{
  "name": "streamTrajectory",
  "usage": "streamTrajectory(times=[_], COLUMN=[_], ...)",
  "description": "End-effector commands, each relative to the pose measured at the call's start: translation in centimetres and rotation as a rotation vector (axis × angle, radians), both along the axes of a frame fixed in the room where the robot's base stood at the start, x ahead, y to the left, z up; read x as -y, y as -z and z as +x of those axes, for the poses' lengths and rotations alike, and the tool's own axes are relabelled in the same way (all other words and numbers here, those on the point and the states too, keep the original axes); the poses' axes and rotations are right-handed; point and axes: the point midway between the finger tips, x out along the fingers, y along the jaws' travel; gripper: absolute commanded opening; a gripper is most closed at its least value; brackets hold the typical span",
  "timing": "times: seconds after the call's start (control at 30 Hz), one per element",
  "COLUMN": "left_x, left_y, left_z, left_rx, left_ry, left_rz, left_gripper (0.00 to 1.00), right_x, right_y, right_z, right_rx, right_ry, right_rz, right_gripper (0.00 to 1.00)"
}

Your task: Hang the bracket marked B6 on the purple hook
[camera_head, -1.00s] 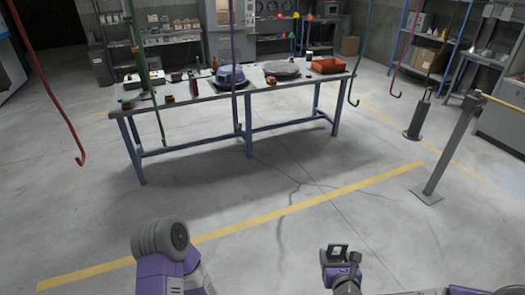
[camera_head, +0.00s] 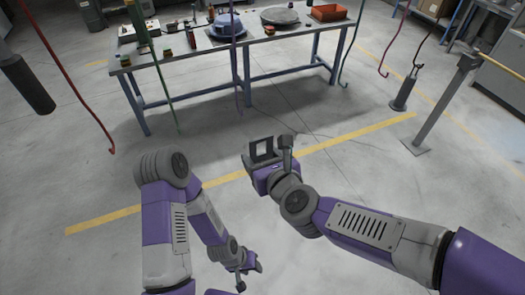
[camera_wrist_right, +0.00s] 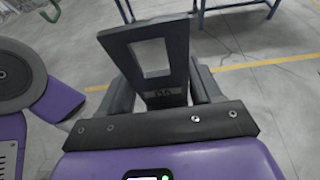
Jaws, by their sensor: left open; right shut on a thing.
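My right gripper (camera_head: 266,166) is shut on a dark bracket (camera_head: 262,148), a flat plate with a rectangular opening. The bracket (camera_wrist_right: 152,62) stands up between the fingers in the right wrist view. A small marking shows at its base, too unclear to read surely. The purple hook (camera_head: 238,75) hangs in front of the table, beyond the bracket and slightly left of it in the head view. The bracket is apart from it. My left gripper (camera_head: 247,275) is open and empty, low in the head view.
A red hook (camera_head: 85,107) and a green hook (camera_head: 163,80) hang to the left, a teal hook (camera_head: 348,55) and a crimson hook (camera_head: 393,45) to the right. The table (camera_head: 190,80) stands behind the purple hook. A post (camera_head: 440,105) stands at right.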

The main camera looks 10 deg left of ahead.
Motion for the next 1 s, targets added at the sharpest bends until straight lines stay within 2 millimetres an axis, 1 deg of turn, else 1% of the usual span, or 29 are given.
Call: streamTrajectory(times=[0.17, 1.0], left_x=[0.0, 0.0], left_y=[-0.2, -2.7], left_z=[0.0, 0.0], left_rx=[0.000, 0.000], left_ry=[0.000, 0.000], left_rz=[0.000, 0.000], left_gripper=[0.43, 0.43], right_x=[-0.5, -4.2], right_y=[-0.1, 0.1], right_z=[0.7, 6.1], right_rx=[0.000, 0.000], right_ry=[-0.001, 0.000], right_rz=[0.000, 0.001], right_gripper=[0.15, 0.15])
